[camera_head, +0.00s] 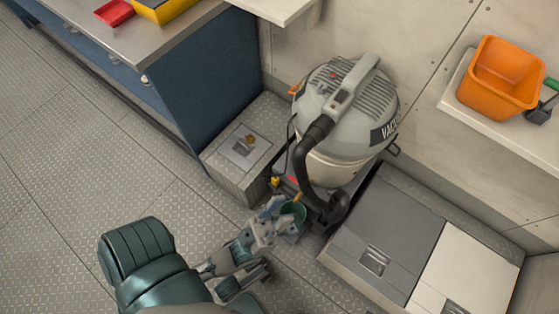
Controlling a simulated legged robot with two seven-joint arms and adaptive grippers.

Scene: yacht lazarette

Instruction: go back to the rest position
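My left gripper (266,252) is at the lower middle, at the end of my dark teal arm. It is over the diamond-plate floor, in front of the vacuum. Its two fingers look spread, with a gap between them. A small dark green round container (292,213) lies just beyond the upper finger, at the foot of the grey vacuum (345,105). Small grey-blue and yellow parts show beside it. I cannot tell whether the finger touches any of these. My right gripper is out of view.
A blue workbench (205,95) with a metal top stands at the upper left, bearing a red tray (115,12) and a yellow box (162,8). A low metal step (225,160) and floor lockers (390,240) flank the vacuum. An orange bin (500,78) sits on a right shelf. Left floor is clear.

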